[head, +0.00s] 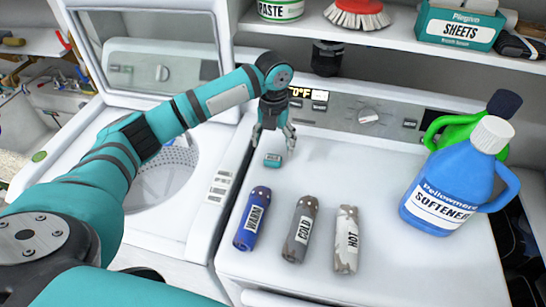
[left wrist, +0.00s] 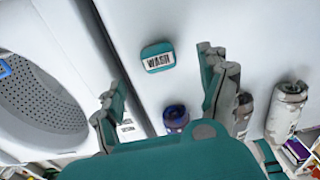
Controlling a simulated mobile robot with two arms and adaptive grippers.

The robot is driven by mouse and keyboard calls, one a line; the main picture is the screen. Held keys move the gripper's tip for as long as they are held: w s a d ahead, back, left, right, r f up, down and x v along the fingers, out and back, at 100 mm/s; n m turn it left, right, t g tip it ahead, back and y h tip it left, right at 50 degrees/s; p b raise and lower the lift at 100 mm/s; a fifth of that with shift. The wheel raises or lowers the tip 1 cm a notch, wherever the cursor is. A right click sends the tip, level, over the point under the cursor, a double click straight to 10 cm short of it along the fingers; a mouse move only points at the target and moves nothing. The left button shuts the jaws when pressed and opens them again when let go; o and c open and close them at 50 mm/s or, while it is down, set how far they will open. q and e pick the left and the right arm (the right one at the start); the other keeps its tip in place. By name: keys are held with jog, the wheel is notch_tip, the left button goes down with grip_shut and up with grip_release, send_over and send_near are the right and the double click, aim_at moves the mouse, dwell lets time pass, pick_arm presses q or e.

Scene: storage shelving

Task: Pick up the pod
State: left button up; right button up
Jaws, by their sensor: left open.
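The pod (head: 272,160) is a small teal block with a white label, lying on the white top of the dryer-like machine. In the left wrist view the pod (left wrist: 158,57) shows its label reading "WASH". My left gripper (head: 274,143) is open and points down just behind and above the pod. In the left wrist view its two fingers (left wrist: 157,76) are spread wide, with the pod ahead between and beyond the tips. Nothing is between the fingers' pads. My right gripper is not in view.
Blue (head: 252,218), grey (head: 299,230) and mottled (head: 345,240) canisters lie in front of the pod. A blue softener bottle (head: 448,190) stands at right. An open washer (head: 160,185) is at left. A control panel (head: 375,115) and shelf (head: 400,38) are behind.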

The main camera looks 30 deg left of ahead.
aim_at(272, 167)
pick_arm(q)
jog(key=shift+f, duration=0.3)
jog(key=f+p, duration=0.1)
jog(key=f, duration=0.1)
jog(key=s+f+p, duration=0.1)
jog(key=f, duration=0.1)
jog(key=shift+f, duration=0.7)
jog(key=shift+c, duration=0.4)
jog(key=c, duration=1)
jog(key=shift+r, duration=0.1)
